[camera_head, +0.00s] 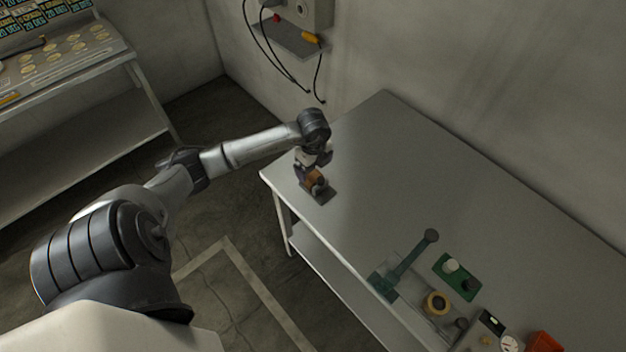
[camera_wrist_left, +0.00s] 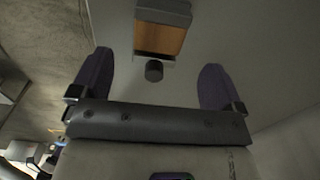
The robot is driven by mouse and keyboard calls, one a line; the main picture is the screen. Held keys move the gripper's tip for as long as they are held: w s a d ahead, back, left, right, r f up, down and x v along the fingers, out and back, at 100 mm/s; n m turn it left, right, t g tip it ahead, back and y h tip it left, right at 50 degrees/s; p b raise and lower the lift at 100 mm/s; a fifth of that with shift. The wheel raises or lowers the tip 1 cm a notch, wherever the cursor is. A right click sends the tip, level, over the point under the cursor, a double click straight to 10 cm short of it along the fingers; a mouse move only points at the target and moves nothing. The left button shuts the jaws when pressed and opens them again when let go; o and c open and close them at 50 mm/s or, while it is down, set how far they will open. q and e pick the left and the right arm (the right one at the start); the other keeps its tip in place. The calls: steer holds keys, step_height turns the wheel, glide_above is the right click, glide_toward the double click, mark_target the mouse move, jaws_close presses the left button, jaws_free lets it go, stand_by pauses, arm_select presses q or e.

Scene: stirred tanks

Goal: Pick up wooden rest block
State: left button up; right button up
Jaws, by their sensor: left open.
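The wooden rest block (camera_head: 313,177) is a small orange-brown block near the far left corner of the grey table. It stands on or beside a dark flat plate (camera_head: 324,194). My left gripper (camera_head: 315,171) is right at the block and partly hides it in the head view. In the left wrist view, the block (camera_wrist_left: 159,40) shows beyond the open fingers (camera_wrist_left: 157,60), roughly centred between them. A dark grey piece (camera_wrist_left: 164,12) covers its upper edge, and a short dark cylinder (camera_wrist_left: 153,70) is just below it. The fingers look apart from the block. My right gripper is not in view.
The grey table (camera_head: 410,170) is clear in its middle. A wall box (camera_head: 305,12) with hanging cables is behind.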

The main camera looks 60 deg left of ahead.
mark_target(313, 177)
arm_select(q)
steer(key=shift+s+f, duration=0.1)
steer(key=shift+f, duration=2.75)
steer(key=c, duration=1)
steer(key=shift+r, duration=0.25)
